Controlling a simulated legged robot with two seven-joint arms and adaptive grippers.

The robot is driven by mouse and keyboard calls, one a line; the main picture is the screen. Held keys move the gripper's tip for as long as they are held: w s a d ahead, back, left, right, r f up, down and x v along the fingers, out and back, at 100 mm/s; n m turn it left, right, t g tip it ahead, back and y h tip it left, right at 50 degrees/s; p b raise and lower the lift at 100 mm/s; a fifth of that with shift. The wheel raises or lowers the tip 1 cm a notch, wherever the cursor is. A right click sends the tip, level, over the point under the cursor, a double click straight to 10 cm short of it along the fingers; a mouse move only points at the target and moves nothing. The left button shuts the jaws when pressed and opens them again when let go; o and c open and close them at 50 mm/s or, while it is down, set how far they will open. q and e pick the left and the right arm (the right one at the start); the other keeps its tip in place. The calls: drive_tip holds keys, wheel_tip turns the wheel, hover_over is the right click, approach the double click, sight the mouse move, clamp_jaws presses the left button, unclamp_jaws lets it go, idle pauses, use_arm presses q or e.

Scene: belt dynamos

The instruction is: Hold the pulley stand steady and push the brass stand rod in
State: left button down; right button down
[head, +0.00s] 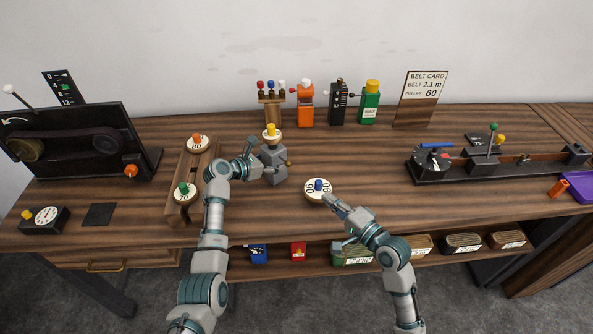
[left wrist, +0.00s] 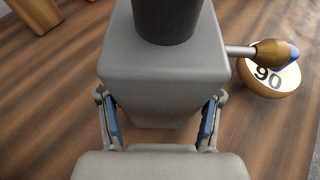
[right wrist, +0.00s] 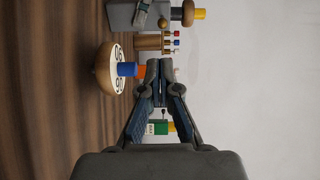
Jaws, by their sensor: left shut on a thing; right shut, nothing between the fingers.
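The grey pulley stand (head: 272,165) stands upright on the bench, with a yellow-pegged pulley (head: 271,133) above it. My left gripper (head: 259,172) is shut on the stand; in the left wrist view its fingers (left wrist: 160,120) grip both sides of the grey block (left wrist: 165,80). The brass stand rod (left wrist: 268,52) sticks out of the stand's right side, with a bare silver length showing between knob and block. Its knob also shows in the right wrist view (right wrist: 162,22). My right gripper (head: 331,202) is shut and empty, right of and in front of the stand, apart from the rod.
A blue-pegged pulley (head: 315,196) marked 90 lies on the bench right beside my right gripper. A wooden rack (head: 177,207) with two pulleys is left of the stand.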

sight(290, 166)
use_arm(q)
drive_tip(key=shift+f, duration=0.1)
use_arm(e)
drive_tip(key=x, duration=1.4)
drive_tip(key=shift+x, duration=1.45)
use_arm(q)
drive_tip(key=shift+s, duration=0.1)
drive_tip(key=shift+d, duration=0.1)
use_arm(e)
drive_tip(key=v, duration=1.4)
